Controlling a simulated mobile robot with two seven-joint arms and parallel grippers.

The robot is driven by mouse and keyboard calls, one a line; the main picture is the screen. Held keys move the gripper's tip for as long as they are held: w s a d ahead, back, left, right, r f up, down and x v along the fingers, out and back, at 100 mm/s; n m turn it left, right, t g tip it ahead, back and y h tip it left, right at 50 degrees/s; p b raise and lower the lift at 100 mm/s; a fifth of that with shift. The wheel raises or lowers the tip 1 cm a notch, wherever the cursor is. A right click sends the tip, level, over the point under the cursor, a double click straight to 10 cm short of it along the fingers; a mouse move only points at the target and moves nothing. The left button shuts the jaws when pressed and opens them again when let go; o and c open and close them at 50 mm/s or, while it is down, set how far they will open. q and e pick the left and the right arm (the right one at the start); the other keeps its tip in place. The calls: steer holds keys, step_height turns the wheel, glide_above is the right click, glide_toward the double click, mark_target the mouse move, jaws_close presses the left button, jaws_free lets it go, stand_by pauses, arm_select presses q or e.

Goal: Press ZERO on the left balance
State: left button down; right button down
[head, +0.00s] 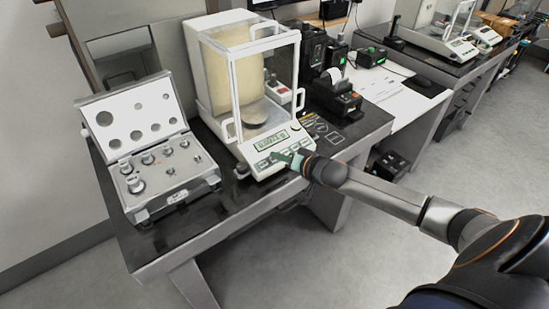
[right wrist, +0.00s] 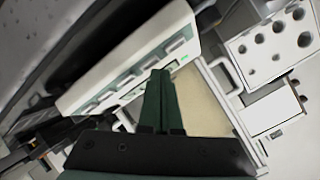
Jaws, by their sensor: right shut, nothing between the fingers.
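The left balance (head: 237,90) stands on the near table, with a clear draft shield and a sloped white front panel. Its display (head: 271,141) is lit, and a row of keys lies below it. My right gripper (head: 288,157) is shut and empty, with its green fingertips over the right part of the key row. In the right wrist view the shut fingers (right wrist: 160,80) overlap the edge of the key panel (right wrist: 120,82). The key labels are too small to read, and I cannot tell whether the tips touch a key. My left gripper is out of view.
An open weight case (head: 150,160) stands left of the balance near the table's front edge. A small black printer (head: 337,95) stands to its right. A second table with another balance (head: 435,35) is at the back right. Floor is clear in front.

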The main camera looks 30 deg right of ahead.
steer(key=shift+w+f, duration=0.15)
steer(key=shift+f, duration=0.2)
stand_by(0.5)
steer(key=shift+s+r+p, duration=0.3)
steer(key=shift+r+p, duration=0.4)
steer(key=shift+p, duration=0.25)
steer(key=r+p, duration=0.1)
steer(key=s+r, duration=0.1)
steer(key=r, duration=0.1)
steer(key=r+p, duration=0.1)
steer(key=shift+s+d+r+p, duration=0.1)
steer(key=shift+s+r+p, duration=0.25)
steer(key=shift+s, duration=0.05)
stand_by(0.6)
